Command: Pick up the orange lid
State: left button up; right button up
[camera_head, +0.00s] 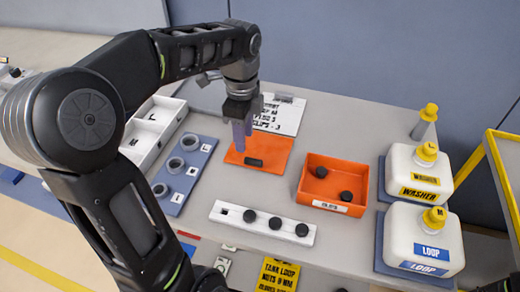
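The orange lid (272,143) looks like a flat orange plate lying on the bench, with a short black bar handle (253,162) on it. My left gripper (244,142) points down over the lid's left part, beside and above the handle. Its two purple fingers look apart, one partly behind the other, with nothing seen between them. I cannot tell whether the fingertips touch the lid. My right gripper is not in view.
An orange bin (310,192) with black caps stands right of the lid. A white strip with black knobs (225,213) lies in front. A blue ring board (172,207) is left, a printed sheet (285,112) behind. White jugs (420,240) stand right.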

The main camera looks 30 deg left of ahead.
aim_at(246, 158)
pick_arm(q)
jog(key=shift+f, duration=0.85)
jog(key=shift+s+d+f, duration=0.1)
jog(key=shift+f, duration=2.5)
jog(key=shift+c, duration=0.6)
grip_shut()
